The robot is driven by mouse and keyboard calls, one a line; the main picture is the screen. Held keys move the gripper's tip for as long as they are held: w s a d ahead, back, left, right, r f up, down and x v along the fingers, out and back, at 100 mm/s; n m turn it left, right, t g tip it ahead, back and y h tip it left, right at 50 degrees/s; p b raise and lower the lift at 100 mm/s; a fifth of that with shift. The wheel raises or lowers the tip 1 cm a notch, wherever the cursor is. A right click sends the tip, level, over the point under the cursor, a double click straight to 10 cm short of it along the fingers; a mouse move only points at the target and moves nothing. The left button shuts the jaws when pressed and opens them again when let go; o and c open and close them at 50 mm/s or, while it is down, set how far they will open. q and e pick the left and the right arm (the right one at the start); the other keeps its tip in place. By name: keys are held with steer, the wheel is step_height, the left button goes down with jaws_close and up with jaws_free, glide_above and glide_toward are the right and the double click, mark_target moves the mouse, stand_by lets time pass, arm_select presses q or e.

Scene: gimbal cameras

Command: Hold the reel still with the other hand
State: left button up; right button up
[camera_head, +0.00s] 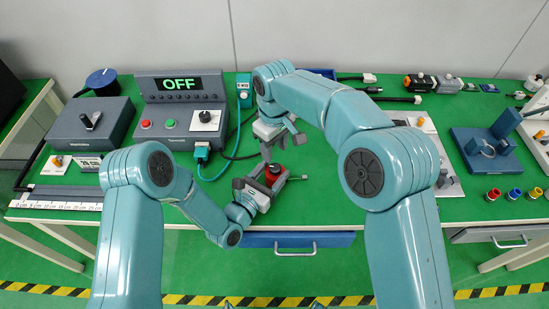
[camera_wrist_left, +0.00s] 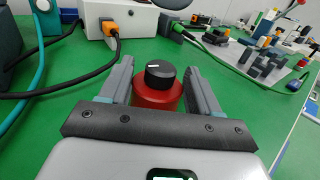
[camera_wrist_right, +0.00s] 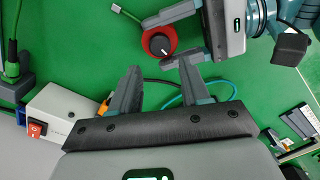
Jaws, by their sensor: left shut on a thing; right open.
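The reel (camera_head: 277,182) is a red round body with a black knob on top, above the green table near its front edge. In the left wrist view the reel (camera_wrist_left: 157,99) sits between the two fingers of my left gripper (camera_wrist_left: 160,90), which is shut on it. The knob (camera_wrist_left: 160,74) has a white line. My right gripper (camera_head: 270,140) is open, just behind the reel. In the right wrist view my right gripper (camera_wrist_right: 160,88) has nothing between its fingers, and the reel (camera_wrist_right: 146,42) lies just beyond the fingertips, beside my left gripper's fingers.
A grey control box (camera_head: 182,112) reading OFF stands at the back left, with a teal cable (camera_head: 222,168) beside it. A white box with an orange plug (camera_wrist_left: 108,22) lies behind the reel. A blue drawer (camera_head: 300,240) is under the front edge. Small coloured cups (camera_head: 514,193) stand far right.

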mark_target(275, 167)
step_height(275, 167, up, 5)
stand_by(0.3)
steer(key=shift+o, duration=1.4)
step_height(275, 167, down, 12)
steer(key=shift+s+d+f, duration=0.1)
steer(key=shift+d, duration=0.05)
